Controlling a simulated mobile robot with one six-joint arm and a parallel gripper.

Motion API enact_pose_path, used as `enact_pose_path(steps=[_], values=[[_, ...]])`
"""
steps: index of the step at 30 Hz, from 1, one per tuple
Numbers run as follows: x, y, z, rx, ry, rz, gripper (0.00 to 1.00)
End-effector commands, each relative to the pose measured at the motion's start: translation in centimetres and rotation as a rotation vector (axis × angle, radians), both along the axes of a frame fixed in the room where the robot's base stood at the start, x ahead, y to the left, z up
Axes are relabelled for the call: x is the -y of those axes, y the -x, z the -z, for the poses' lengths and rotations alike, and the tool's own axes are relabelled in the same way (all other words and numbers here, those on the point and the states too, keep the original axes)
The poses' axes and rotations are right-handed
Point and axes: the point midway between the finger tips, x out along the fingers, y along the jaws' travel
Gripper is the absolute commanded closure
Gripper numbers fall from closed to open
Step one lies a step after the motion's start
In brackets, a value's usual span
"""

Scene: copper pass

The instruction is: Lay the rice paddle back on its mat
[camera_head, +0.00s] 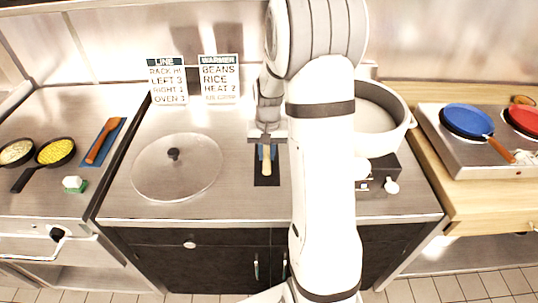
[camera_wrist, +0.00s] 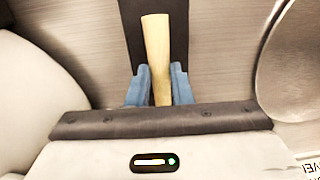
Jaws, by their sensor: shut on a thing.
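The rice paddle is a pale wooden piece (camera_head: 267,166) in the head view, over a narrow dark mat (camera_head: 267,181) on the steel counter. My gripper (camera_head: 267,152), with blue fingers, points down over the mat and is shut on the paddle. In the wrist view the paddle (camera_wrist: 156,40) stands out between the two blue fingers (camera_wrist: 160,72), with the dark mat (camera_wrist: 131,35) behind it. The paddle lines up roughly with the mat's length. The rest of the paddle is hidden by my gripper. I cannot tell whether it touches the mat.
A glass lid (camera_head: 176,182) lies left of the mat. A big round pot (camera_head: 385,130) on a dark-fronted unit stands right, partly behind my arm. Two signs (camera_head: 220,82) stand at the back. Further left, a wooden utensil (camera_head: 101,141) lies on a blue mat (camera_head: 113,137).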

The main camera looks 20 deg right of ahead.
Motion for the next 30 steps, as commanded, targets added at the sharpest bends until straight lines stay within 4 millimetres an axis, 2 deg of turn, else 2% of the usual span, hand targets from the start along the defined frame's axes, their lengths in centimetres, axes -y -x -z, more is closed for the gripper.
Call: enact_pose_path(steps=[5,14,15,21,23,30], values=[[0.0,0.1,2.1,-0.003,-0.001,0.001,1.00],[0.1,0.0,2.4,-0.001,0.000,0.001,1.00],[0.1,0.0,2.4,-0.001,0.000,0.001,0.78],[0.1,0.0,2.3,-0.001,0.000,0.001,0.62],[0.1,0.0,2.3,-0.001,0.000,0.001,0.59],[0.1,0.0,2.1,-0.001,0.000,0.002,0.59]])
